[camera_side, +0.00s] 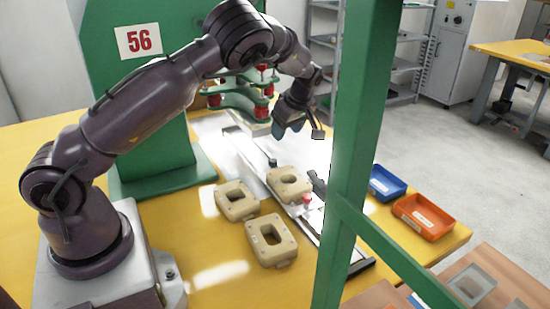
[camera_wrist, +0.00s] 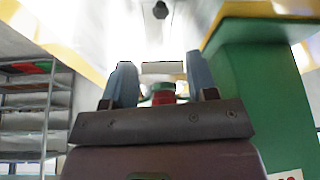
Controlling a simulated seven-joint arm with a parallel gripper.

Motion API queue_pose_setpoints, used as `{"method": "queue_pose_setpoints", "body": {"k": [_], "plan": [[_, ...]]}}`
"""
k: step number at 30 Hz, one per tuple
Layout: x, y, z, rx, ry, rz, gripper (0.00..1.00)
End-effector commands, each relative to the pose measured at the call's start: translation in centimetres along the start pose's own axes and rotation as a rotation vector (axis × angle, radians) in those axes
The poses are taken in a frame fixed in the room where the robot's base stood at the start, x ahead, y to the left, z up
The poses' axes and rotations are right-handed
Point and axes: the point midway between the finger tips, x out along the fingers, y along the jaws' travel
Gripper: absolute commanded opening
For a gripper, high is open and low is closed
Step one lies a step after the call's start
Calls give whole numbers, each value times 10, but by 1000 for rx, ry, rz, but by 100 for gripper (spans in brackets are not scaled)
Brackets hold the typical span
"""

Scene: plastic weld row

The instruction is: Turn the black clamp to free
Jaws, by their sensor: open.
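A black clamp-like part (camera_side: 318,184) stands on the rail beside a red knob (camera_side: 306,198), at the right of a beige plastic part; the green post partly hides it, so its setting cannot be told. A smaller black piece (camera_side: 272,161) stands farther back on the rail; I cannot tell whether it belongs to the clamp. My gripper (camera_side: 289,130) is open and empty, above and behind both, apart from them. In the wrist view its two blue fingers (camera_wrist: 158,64) are spread. A small dark piece (camera_wrist: 160,9) shows at the top there, not clearly identifiable.
Beige parts (camera_side: 228,205) (camera_side: 263,255) lie on the yellow table left of the rail. A green press (camera_side: 145,165) with red-tipped pieces stands behind. A green post (camera_side: 350,150) crosses the view. Blue (camera_side: 388,190) and orange (camera_side: 424,222) trays sit at the right.

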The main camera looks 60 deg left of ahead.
Motion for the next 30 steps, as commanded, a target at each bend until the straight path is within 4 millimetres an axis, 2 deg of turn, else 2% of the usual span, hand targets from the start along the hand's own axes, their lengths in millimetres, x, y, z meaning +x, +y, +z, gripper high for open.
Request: {"method": "queue_pose_setpoints", "body": {"k": [12, 16, 21, 30], "plan": [[82, -2, 0, 3, 0, -7, 53], [103, -2, 0, 3, 0, -5, 53], [119, -1, 0, 4, 0, -3, 53], [123, -1, 0, 4, -1, -1, 53]]}}
